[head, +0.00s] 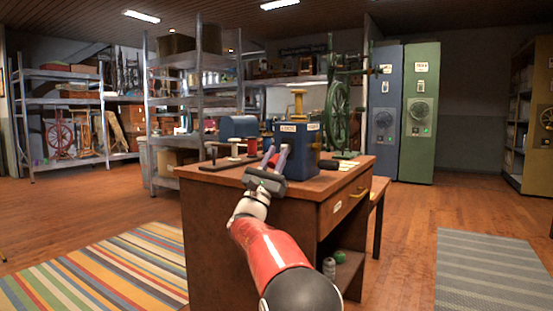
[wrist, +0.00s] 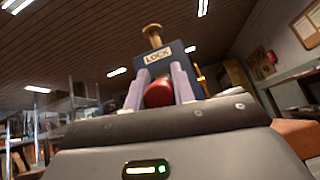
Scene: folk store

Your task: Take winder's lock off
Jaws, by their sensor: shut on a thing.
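The winder (head: 299,162) is a blue box on the wooden desk, with a brass spool-shaped top (head: 298,100). It also shows in the wrist view (wrist: 177,58), tilted, with a white label reading LOCK (wrist: 157,56) on the face toward me. My gripper (head: 277,158) is at that face, above the desk's front edge. In the wrist view its two pale lilac fingers (wrist: 160,88) are shut on a rounded red handle (wrist: 158,95) just below the label. The rest of the red part is hidden behind my gripper.
Red and white spools (head: 235,148) and a dark bar (head: 220,165) lie on the desk (head: 225,177) left of the winder. A green wheeled machine (head: 338,105) stands behind it at right. Floor is open on both sides.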

